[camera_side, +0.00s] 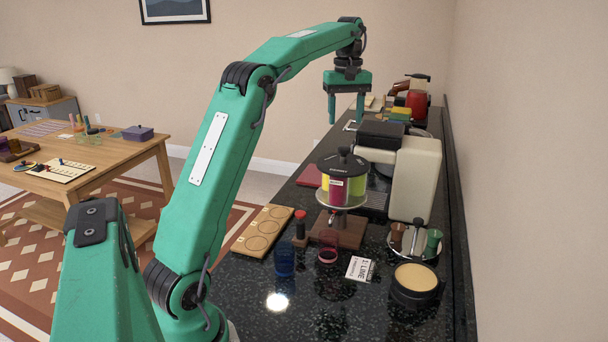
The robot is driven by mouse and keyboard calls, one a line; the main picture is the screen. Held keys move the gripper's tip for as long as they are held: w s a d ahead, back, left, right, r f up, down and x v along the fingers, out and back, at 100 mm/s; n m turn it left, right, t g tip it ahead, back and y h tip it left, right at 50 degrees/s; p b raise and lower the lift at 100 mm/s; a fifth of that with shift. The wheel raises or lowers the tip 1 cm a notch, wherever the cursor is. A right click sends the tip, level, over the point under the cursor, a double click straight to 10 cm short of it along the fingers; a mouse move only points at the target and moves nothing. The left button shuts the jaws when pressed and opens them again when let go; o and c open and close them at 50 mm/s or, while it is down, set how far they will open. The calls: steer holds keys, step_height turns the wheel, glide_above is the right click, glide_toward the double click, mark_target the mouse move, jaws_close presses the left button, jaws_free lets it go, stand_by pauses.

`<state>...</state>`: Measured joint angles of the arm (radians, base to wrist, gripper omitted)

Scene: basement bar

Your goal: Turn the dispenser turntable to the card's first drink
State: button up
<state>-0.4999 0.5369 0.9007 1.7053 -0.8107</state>
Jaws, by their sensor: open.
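The dispenser turntable (342,180) stands upright on a wooden base on the black counter. It has a black lid with a knob and coloured sections. A crimson section with a small label faces the camera, with yellow to its left and green at its right edge; the far side is hidden. The card (360,268) lies on the counter in front, and its first line appears to read "1: LIME"; the smaller line is illegible. My gripper (347,112) points down, open and empty, in the air above and beyond the turntable, touching nothing.
A blue glass (285,260), a red glass (328,247) and a red-topped post (301,226) stand near the dispenser. A wooden board with round recesses (262,230) lies left. A coffee machine (416,178), cup tray (414,254) and round black tin (416,294) crowd the right.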

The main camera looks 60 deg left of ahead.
mark_target(344, 147)
steer(key=shift+f, duration=0.1)
steer(key=shift+f, duration=3.75)
jaws_close()
